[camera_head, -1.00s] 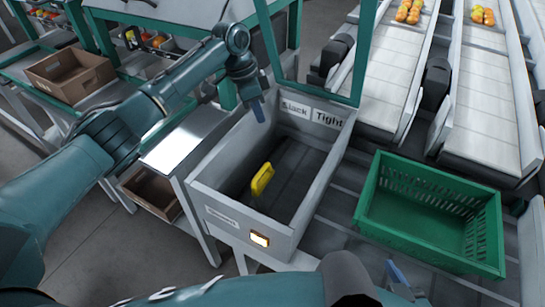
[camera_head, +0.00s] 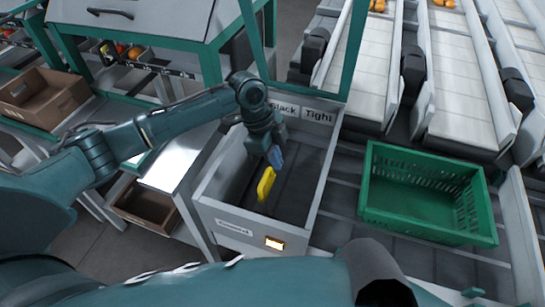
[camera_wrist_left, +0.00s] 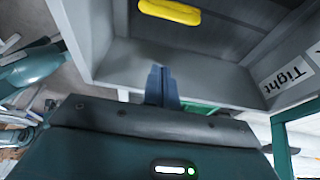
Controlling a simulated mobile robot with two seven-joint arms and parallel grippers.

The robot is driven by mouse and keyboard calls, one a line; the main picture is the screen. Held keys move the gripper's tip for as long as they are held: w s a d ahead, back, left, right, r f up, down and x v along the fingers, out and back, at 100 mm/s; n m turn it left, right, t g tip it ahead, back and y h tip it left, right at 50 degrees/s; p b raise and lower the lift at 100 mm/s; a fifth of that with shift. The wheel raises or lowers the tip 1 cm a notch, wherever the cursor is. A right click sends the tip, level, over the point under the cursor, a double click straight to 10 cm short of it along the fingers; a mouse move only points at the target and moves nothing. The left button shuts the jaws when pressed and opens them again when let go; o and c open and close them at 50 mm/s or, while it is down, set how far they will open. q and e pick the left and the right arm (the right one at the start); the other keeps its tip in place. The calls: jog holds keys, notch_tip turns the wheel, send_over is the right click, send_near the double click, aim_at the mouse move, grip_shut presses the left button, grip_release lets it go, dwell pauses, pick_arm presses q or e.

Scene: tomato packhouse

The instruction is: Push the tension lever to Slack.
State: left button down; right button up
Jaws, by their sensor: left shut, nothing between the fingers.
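The tension lever's yellow handle (camera_head: 266,184) stands up inside a grey open-topped box (camera_head: 209,221). The yellow handle also shows at the top of the left wrist view (camera_wrist_left: 170,11). The box's far wall carries a Slack label (camera_head: 284,108) on the left and a Tight label (camera_head: 319,116) on the right. My left gripper (camera_head: 275,156) is shut and empty, its blue fingertips just above and behind the handle in the head view. In the left wrist view a gap shows between the fingers (camera_wrist_left: 162,84) and the handle. My right gripper is not in view.
A green crate (camera_head: 425,233) stands to the right of the box. A lit orange button (camera_head: 275,243) is on the box's front. A metal side table (camera_head: 178,165) adjoins the box on the left. Conveyor lanes (camera_head: 460,105) run behind.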

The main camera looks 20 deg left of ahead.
aim_at(267, 175)
pick_arm(q)
notch_tip(267, 175, down, 7)
jog(key=a, duration=0.1)
jog(key=shift+a, duration=0.35)
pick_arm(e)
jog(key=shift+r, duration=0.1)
pick_arm(q)
jog(key=shift+f, duration=0.15)
jog(key=shift+a+f, duration=0.15)
jog(key=shift+a, duration=0.15)
jog(key=a+h+b, duration=0.2)
jog(key=a, duration=0.1)
jog(key=a+b, duration=0.1)
jog(key=shift+w+a+f+h, duration=0.15)
jog(key=shift+a+f+h, duration=0.2)
jog(key=shift+f+h, duration=0.05)
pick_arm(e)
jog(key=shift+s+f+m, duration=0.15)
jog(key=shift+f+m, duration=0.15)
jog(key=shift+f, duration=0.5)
